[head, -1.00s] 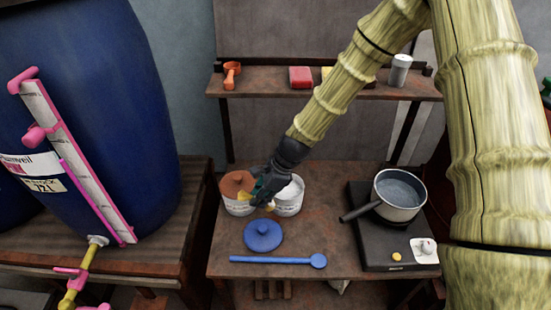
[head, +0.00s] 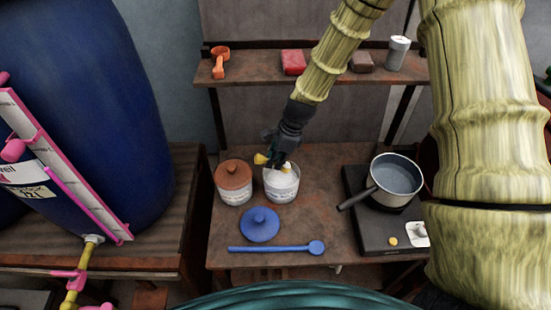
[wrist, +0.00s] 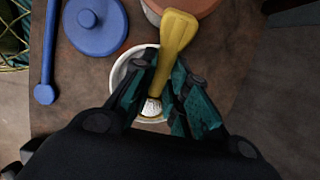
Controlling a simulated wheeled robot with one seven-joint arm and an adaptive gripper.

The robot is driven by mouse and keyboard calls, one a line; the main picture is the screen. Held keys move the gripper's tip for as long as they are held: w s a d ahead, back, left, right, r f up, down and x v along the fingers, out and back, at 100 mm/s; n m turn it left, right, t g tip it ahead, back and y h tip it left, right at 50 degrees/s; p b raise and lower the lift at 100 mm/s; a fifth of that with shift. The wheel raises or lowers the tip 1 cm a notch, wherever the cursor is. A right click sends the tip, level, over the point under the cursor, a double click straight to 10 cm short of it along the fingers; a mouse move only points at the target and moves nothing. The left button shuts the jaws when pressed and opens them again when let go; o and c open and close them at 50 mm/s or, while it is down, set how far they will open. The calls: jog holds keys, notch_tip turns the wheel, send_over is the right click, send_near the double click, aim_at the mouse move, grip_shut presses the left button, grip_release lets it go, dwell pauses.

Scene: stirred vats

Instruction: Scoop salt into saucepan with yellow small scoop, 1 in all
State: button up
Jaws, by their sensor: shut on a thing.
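My gripper (head: 278,158) is shut on the yellow small scoop (wrist: 174,48), whose yellow handle sticks out between the fingers in the wrist view. The scoop (head: 261,159) also shows in the head view, above the open white tub (head: 281,188). The tub's white rim (wrist: 118,72) lies under my fingers in the wrist view. White stuff, likely the salt, shows in the tub; the fingers hide most of the scoop's bowl. The saucepan (head: 396,180) stands on the black hotplate (head: 378,232) at the right, with greyish liquid in it and its handle towards the lower left.
A tub with a brown lid (head: 234,180) stands just left of the open tub. A blue lid (head: 260,224) and a blue long spoon (head: 275,249) lie in front. The shelf (head: 260,78) behind holds an orange scoop (head: 220,62), blocks and a shaker (head: 397,53).

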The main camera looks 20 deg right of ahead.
jog(key=shift+a+r+g+h+p, duration=0.15)
jog(key=shift+r+h+p, duration=0.35)
jog(key=shift+r, duration=0.05)
jog(key=shift+a+r+g+h+p, duration=0.15)
jog(key=shift+r+h+p, duration=0.35)
jog(key=shift+r, duration=0.05)
jog(key=shift+w+a+r+g+h+p, duration=0.15)
jog(key=shift+r+h+p, duration=0.3)
jog(key=shift+r+p, duration=0.5)
jog(key=shift+s+a+r+g+h+p, duration=0.15)
jog(key=shift+r+h+p, duration=0.4)
jog(key=shift+p, duration=0.6)
jog(key=shift+w, duration=0.1)
